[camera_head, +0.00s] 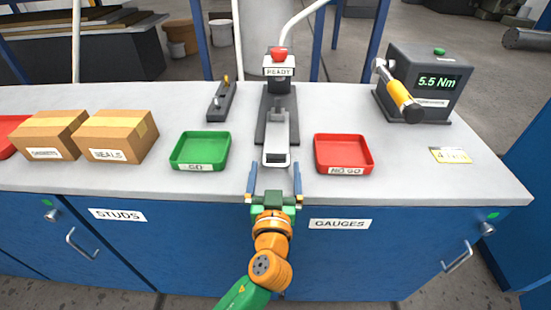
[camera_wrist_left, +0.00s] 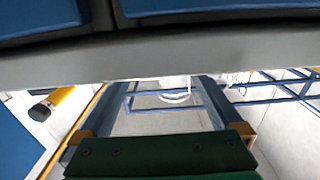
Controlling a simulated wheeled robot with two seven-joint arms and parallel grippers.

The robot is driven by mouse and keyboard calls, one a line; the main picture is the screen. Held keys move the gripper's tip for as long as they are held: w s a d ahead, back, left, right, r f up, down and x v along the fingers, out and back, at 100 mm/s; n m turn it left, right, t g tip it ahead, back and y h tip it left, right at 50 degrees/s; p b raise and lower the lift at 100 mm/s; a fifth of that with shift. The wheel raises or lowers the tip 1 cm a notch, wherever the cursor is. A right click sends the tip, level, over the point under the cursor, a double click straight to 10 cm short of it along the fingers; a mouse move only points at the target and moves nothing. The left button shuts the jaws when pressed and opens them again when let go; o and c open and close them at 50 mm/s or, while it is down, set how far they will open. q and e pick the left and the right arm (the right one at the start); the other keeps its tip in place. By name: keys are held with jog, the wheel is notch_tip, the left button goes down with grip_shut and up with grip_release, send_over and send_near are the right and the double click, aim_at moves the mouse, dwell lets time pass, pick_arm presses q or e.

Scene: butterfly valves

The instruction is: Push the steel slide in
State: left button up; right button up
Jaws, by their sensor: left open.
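The steel slide (camera_head: 276,136) is a light grey bar lying in a dark fixture (camera_head: 262,123) in the middle of the bench. Its front end points toward me and sticks out past the fixture's front, near the bench's front edge. My left gripper (camera_head: 274,168) is open and empty in the head view, just in front of the slide's end, with one finger to each side of its line. I cannot tell whether it touches the slide. In the left wrist view the open fingers (camera_wrist_left: 155,85) have nothing between them, and I cannot make out the slide there. My right gripper is not in view.
A green GO tray (camera_head: 200,166) stands left of the fixture and a red NO GO tray (camera_head: 343,170) right of it. A READY post with a red top (camera_head: 279,54) stands behind. Cardboard boxes (camera_head: 117,134) are left; a torque tester (camera_head: 424,83) is right.

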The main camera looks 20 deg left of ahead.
aim_at(276, 155)
pick_arm(q)
jog(key=shift+x, duration=1.2)
jog(key=shift+s+f, duration=0.1)
grip_shut()
jog(key=b+x, duration=0.1)
jog(key=x, duration=0.3)
jog(key=shift+f+b, duration=0.1)
jog(key=shift+b, duration=0.2)
grip_release()
jog(key=shift+s, duration=0.1)
jog(key=b+v, duration=0.1)
jog(key=v, duration=0.6)
jog(key=shift+c, duration=0.2)
